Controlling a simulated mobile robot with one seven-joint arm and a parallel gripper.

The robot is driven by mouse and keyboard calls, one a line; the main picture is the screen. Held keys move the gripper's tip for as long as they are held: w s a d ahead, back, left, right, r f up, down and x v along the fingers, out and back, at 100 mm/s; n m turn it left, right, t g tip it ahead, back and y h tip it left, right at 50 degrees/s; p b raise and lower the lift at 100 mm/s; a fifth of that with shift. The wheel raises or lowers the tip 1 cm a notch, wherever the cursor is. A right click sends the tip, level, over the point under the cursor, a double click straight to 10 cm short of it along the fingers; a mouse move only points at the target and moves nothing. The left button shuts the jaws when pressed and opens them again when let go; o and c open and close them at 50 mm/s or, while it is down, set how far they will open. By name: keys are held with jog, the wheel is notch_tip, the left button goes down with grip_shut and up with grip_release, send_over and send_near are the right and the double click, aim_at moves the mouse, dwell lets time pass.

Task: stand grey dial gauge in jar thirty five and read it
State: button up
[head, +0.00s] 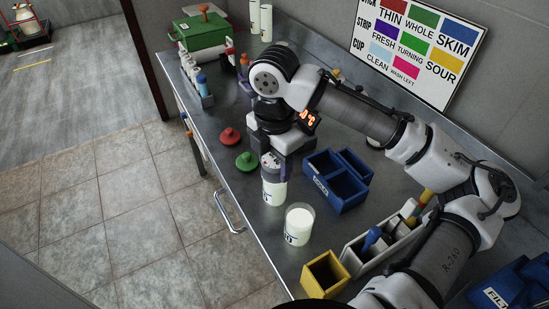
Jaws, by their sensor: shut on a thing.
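My gripper (273,160) points down over the mouth of a milk jar (273,190) near the bench's front edge. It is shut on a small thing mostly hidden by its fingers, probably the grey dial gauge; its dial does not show. I cannot tell whether the held thing reaches into the milk. A second open jar of milk (298,224) stands in front, to the right.
A red lid (230,136) and a green lid (246,161) lie left of the jars. A blue divided box (337,182), a yellow box (325,274) and a pale tool tray (362,250) stand to the right. An orange display (308,118) is partly covered by my arm.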

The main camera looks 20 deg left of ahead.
jog(key=shift+f, duration=0.1)
jog(key=o, duration=1.1)
notch_tip(320, 180, up, 14)
jog(key=shift+f+b, duration=0.1)
jog(key=shift+b, duration=0.4)
